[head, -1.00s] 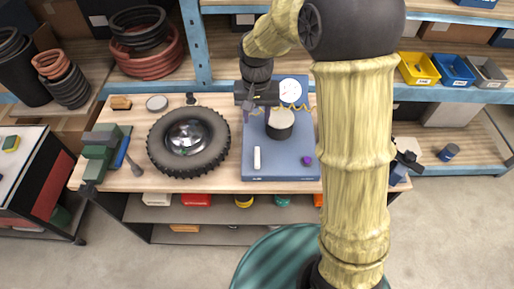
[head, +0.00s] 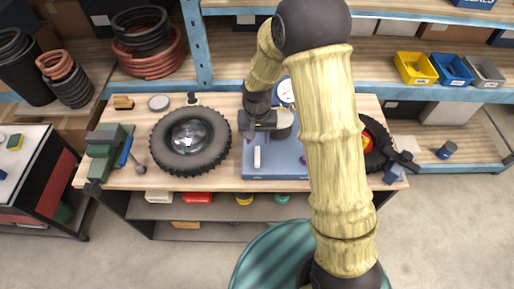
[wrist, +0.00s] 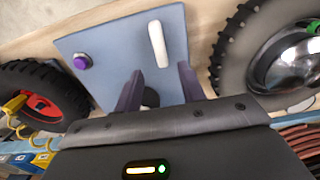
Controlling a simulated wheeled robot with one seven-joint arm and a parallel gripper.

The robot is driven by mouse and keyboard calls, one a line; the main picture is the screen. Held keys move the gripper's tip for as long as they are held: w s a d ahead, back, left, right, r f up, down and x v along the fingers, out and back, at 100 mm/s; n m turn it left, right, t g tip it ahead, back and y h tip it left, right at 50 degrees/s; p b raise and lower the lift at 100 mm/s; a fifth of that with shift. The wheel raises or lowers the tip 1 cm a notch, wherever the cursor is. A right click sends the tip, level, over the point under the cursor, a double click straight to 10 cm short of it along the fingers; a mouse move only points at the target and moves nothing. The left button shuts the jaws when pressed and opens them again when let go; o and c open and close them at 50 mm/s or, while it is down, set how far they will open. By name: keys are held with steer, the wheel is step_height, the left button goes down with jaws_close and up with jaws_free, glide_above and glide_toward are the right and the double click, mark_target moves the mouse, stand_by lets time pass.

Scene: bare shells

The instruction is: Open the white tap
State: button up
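The white tap (head: 257,157) is a slim white bar lying on a blue board (head: 275,170) on the bench. In the wrist view the white tap (wrist: 158,43) stands out on the blue board (wrist: 110,55), just beyond my fingertips. My gripper (wrist: 160,68) is open and empty, its two fingers apart and short of the tap. In the head view my gripper (head: 250,135) hangs over the board, behind the tap. I see no contact with the tap.
A purple knob (wrist: 82,61) sits on the same board. A round gauge (head: 286,91) and a pale cylinder (head: 283,125) are near its back, partly hidden by my arm.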

mark_target(257, 153)
steer(key=shift+w+f+p, duration=0.1)
steer(key=shift+f+p, duration=1.05)
steer(key=shift+f, duration=2.8)
jaws_close()
